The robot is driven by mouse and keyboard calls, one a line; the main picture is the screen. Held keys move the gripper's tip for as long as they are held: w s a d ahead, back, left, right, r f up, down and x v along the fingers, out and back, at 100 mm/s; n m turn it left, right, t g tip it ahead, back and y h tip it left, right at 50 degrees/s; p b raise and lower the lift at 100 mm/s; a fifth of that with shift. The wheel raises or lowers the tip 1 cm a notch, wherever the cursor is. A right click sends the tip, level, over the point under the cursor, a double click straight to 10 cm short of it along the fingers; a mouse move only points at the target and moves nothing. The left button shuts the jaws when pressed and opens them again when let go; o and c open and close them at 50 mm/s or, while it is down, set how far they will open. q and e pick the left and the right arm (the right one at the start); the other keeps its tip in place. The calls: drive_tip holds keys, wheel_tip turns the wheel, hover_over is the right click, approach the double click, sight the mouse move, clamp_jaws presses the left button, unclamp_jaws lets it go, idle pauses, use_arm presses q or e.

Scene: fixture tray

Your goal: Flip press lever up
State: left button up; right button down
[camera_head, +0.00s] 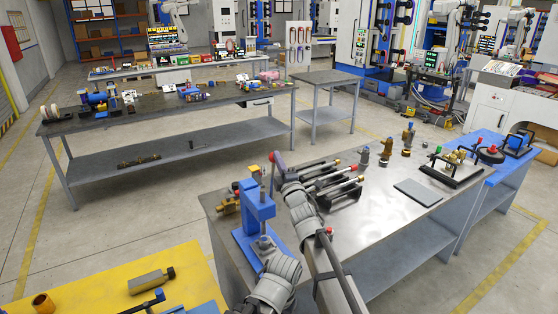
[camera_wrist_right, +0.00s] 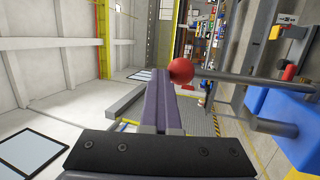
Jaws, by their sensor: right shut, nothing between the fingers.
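The blue press (camera_head: 258,212) stands at the left end of the grey metal bench. Its lever (camera_head: 271,178) points up, nearly upright, with a red ball knob (camera_head: 271,156) at the top. My right gripper (camera_head: 278,158) is shut and empty, its tips right beside the knob. In the right wrist view the purple fingers (camera_wrist_right: 164,82) lie together, and the red knob (camera_wrist_right: 181,71) is at their tips; I cannot tell whether they touch. The grey lever rod (camera_wrist_right: 250,82) runs right from the knob, above the blue press body (camera_wrist_right: 292,122). My left gripper is not in view.
Black clamps with rods (camera_head: 335,185) lie right of the press on the bench. A dark flat plate (camera_head: 417,192) and small brass fittings are further right. A yellow table (camera_head: 190,265) is at the lower left. A long grey workbench (camera_head: 180,105) stands behind, across open floor.

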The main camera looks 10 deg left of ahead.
drive_tip(key=shift+a, duration=0.1)
drive_tip(key=s+d+r+p, duration=0.1)
drive_tip(key=s+d, duration=0.2)
drive_tip(key=s, duration=0.3)
drive_tip(key=s+d+r+p, duration=0.1)
drive_tip(key=s+d, duration=0.2)
drive_tip(key=s, duration=0.3)
drive_tip(key=shift+s+r+p, duration=0.25)
drive_tip(key=shift+r+p, duration=0.1)
drive_tip(key=shift+p, duration=0.05)
